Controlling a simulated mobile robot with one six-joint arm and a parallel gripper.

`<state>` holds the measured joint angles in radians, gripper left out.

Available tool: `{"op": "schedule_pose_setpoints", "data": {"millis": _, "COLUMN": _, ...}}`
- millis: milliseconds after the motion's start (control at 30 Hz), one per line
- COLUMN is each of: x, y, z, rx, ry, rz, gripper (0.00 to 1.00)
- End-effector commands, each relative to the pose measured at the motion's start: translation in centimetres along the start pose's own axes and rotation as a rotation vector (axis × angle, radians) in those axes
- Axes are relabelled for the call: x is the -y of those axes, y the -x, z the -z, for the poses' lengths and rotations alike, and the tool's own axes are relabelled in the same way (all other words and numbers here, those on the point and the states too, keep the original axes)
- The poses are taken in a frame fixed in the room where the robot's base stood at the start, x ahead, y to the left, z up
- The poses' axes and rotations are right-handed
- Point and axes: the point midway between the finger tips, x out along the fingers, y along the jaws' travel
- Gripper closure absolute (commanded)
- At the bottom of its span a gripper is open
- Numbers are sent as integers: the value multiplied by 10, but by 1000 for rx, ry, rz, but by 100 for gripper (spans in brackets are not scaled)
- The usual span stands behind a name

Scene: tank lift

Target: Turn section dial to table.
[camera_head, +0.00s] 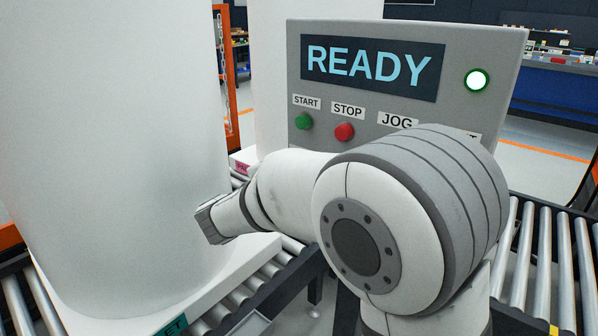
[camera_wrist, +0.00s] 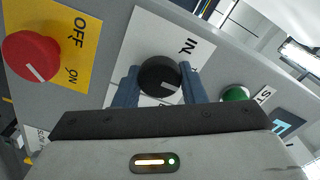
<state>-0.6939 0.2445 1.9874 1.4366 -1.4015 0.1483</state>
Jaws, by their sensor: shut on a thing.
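In the wrist view a round black dial (camera_wrist: 158,78) with a short white mark sits on a white label plate (camera_wrist: 150,35). The word IN shows beside it at the upper right; the lower part of the plate is hidden by my gripper. The white mark lies on the lower right side of the dial as pictured. My gripper (camera_wrist: 160,71) has its two blue fingers on either side of the dial, shut on it. In the head view my arm hides the gripper and the dial.
A red rotary switch (camera_wrist: 32,55) on a yellow OFF/ON plate is left of the dial; a green button (camera_wrist: 235,95) is right. In the head view the grey panel shows a READY screen (camera_head: 372,67) and a lit lamp (camera_head: 477,80). A large white tank (camera_head: 110,130) stands close on the left.

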Motion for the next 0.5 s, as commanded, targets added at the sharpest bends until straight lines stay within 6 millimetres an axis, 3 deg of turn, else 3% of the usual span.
{"op": "schedule_pose_setpoints", "data": {"millis": 167, "x": -2, "y": 0, "z": -1, "rx": 3, "ry": 3, "rz": -2, "gripper": 86}}
{"op": "schedule_pose_setpoints", "data": {"millis": 200, "x": -2, "y": 0, "z": -1, "rx": 3, "ry": 3, "rz": -2, "gripper": 60}}
{"op": "schedule_pose_setpoints", "data": {"millis": 433, "x": -1, "y": 0, "z": -1, "rx": 1, "ry": 1, "rz": -1, "gripper": 42}}
{"op": "schedule_pose_setpoints", "data": {"millis": 500, "x": -1, "y": 0, "z": -1, "rx": 1, "ry": 0, "rz": -1, "gripper": 41}}
